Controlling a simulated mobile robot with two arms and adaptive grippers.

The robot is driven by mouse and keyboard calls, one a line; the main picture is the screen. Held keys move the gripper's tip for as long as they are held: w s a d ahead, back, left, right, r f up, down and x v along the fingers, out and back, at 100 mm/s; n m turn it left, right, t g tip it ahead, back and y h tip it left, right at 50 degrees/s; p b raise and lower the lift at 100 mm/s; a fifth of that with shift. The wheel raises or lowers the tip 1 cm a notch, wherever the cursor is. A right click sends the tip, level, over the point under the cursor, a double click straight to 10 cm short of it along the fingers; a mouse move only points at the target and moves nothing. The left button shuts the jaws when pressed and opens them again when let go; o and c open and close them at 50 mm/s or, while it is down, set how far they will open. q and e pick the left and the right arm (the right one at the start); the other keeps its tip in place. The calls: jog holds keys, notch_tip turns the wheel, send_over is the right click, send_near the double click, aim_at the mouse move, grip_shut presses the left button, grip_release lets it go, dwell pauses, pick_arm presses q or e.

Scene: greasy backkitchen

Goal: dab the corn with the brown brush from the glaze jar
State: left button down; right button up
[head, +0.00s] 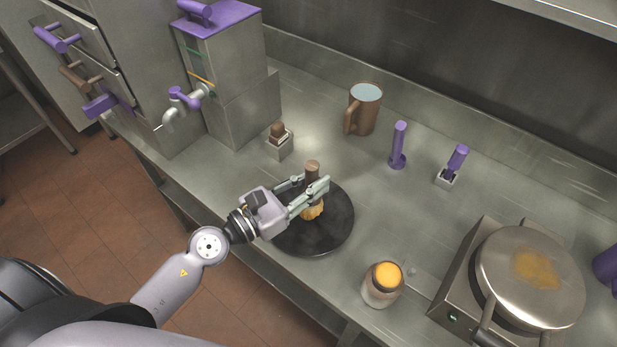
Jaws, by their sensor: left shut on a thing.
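My left gripper (308,195) comes in from the left and is shut on the brown brush (312,167), whose handle top rises upright between the fingers. The brush's lower end is hidden by the fingers. The corn (313,212) is a small yellow piece on a round black plate (335,236), just under the gripper and partly hidden by it. I cannot tell whether the bristles touch the corn. The glaze jar (381,288), with orange-yellow contents at its top, stands right of the plate near the counter's front edge. My right gripper is not in view.
A small holder with a brown-topped item (278,133), a brown mug (363,108), a purple upright tool (399,146) and a purple-handled tool in a holder (455,162) stand behind. A waffle-iron-like appliance (515,280) is at right, a purple-topped dispenser (215,60) at back left.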

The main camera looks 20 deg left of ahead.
aim_at(308, 162)
pick_arm(q)
jog(key=shift+w+a, duration=0.1)
jog(key=shift+a, duration=0.05)
jog(key=shift+w+a+b, duration=0.25)
jog(key=shift+a+b, duration=0.15)
jog(key=shift+a, duration=0.2)
jog(key=shift+d, duration=0.1)
jog(key=shift+s+d+f, duration=0.1)
jog(key=shift+s+d, duration=0.1)
jog(key=shift+d, duration=0.1)
notch_tip(308, 162, up, 9)
jog(key=p, duration=0.9)
jog(key=shift+p, duration=0.4)
